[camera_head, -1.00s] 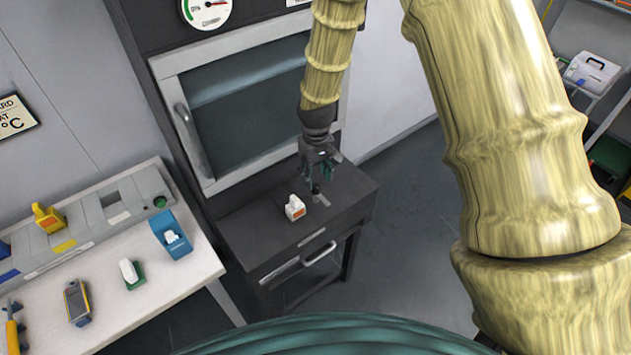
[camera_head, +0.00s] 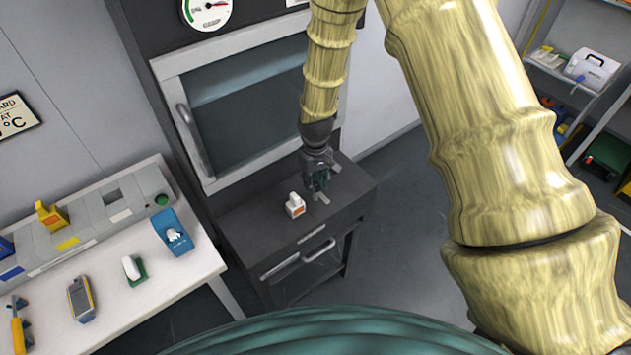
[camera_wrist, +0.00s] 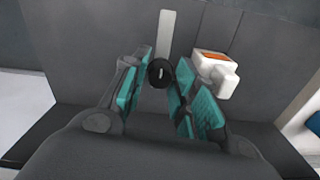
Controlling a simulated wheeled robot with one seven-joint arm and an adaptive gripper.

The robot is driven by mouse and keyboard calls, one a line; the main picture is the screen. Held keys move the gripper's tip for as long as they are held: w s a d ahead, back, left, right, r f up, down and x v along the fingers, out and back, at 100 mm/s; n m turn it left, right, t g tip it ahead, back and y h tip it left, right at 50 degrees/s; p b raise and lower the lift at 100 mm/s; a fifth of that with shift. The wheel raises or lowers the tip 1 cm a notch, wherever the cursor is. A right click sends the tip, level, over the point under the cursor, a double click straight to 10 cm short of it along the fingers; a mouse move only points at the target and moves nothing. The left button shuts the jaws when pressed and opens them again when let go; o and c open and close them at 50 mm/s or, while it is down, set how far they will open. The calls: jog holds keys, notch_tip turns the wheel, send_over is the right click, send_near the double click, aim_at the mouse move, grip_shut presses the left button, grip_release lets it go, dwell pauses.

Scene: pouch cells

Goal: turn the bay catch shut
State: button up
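The bay catch shows in the wrist view as a light grey flat bar (camera_wrist: 167,34) with a round black knob (camera_wrist: 160,73) at its near end. In the head view part of the bar (camera_head: 322,198) shows on the dark cabinet top, below my gripper (camera_head: 319,186), which hides the knob. In the wrist view my gripper (camera_wrist: 161,84) has its teal-padded fingers parted, one on each side of the knob. The gaps beside the knob are small, and I cannot tell whether the pads touch it. The bar points away from my gripper.
A white block with an orange label (camera_head: 295,205) stands on the cabinet top (camera_head: 255,225), close beside the right finger in the wrist view. A glass-fronted chamber door (camera_head: 250,105) rises behind. A white bench (camera_head: 110,300) with several items is at left.

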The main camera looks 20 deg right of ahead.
grip_shut()
jog(key=shift+m, duration=0.3)
jog(key=m+b, duration=0.1)
jog(key=m, duration=0.2)
jog(key=shift+m, duration=0.3)
jog(key=m, duration=0.4)
jog(key=shift+m, duration=0.3)
jog(key=m, duration=0.4)
jog(key=shift+m, duration=0.3)
jog(key=shift+m+p, duration=0.35)
jog(key=shift+m, duration=1.85)
